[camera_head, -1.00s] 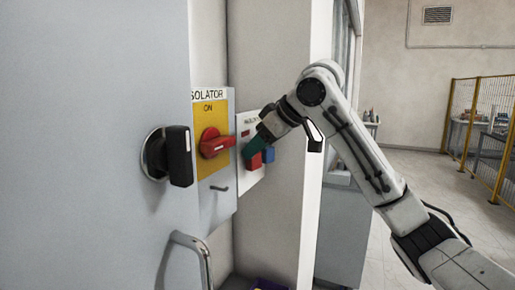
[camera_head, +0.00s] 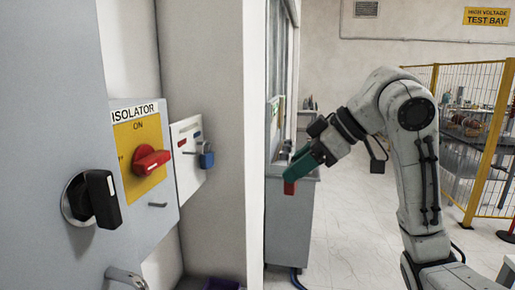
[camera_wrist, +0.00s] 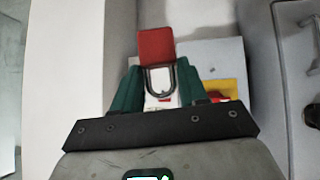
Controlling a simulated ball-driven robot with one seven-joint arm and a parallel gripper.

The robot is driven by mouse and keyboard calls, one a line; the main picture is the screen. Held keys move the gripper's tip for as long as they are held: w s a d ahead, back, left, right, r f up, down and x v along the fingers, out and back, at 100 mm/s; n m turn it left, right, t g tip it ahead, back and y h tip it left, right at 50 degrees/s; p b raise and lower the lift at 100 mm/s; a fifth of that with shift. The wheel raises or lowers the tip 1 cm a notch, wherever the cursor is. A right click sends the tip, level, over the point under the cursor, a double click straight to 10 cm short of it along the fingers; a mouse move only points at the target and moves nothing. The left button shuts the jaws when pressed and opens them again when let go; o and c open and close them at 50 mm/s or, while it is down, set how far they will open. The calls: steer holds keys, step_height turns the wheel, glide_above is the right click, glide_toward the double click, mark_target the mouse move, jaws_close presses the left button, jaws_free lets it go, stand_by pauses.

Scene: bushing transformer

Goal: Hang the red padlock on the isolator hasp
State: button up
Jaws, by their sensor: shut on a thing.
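The red padlock (camera_head: 290,187) is in my gripper (camera_head: 303,166), held out in the open to the right of the white wall edge. In the wrist view its red body (camera_wrist: 156,46) and steel shackle (camera_wrist: 160,78) show between the green fingers of my gripper (camera_wrist: 160,88), which is shut on it. The isolator (camera_head: 140,145) is a grey box with a yellow plate and a red handle (camera_head: 151,160) beside the word ON. A small metal loop, likely the hasp (camera_head: 157,205), sticks out below the yellow plate. My gripper is well to the right of it.
A white padlock board (camera_head: 187,150) with a blue padlock (camera_head: 206,158) hangs right of the isolator. A white wall edge (camera_head: 256,150) stands between my gripper and the isolator. A black handle (camera_head: 95,198) protrudes at left. Yellow fencing (camera_head: 490,140) stands at right.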

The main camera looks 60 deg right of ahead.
steer(key=s, duration=0.2)
steer(key=s+d, duration=0.1)
steer(key=s, duration=0.4)
steer(key=shift+s+d, duration=0.15)
steer(key=shift+s, duration=0.15)
steer(key=shift+s+r, duration=0.1)
steer(key=shift+r, duration=0.45)
steer(key=shift+r, duration=0.1)
steer(key=shift+s+d, duration=0.1)
steer(key=shift+s+d, duration=0.35)
steer(key=shift+s, duration=0.7)
steer(key=shift+s+d, duration=0.4)
steer(key=shift+s, duration=0.7)
steer(key=shift+s+d, duration=0.35)
steer(key=shift+s, duration=0.7)
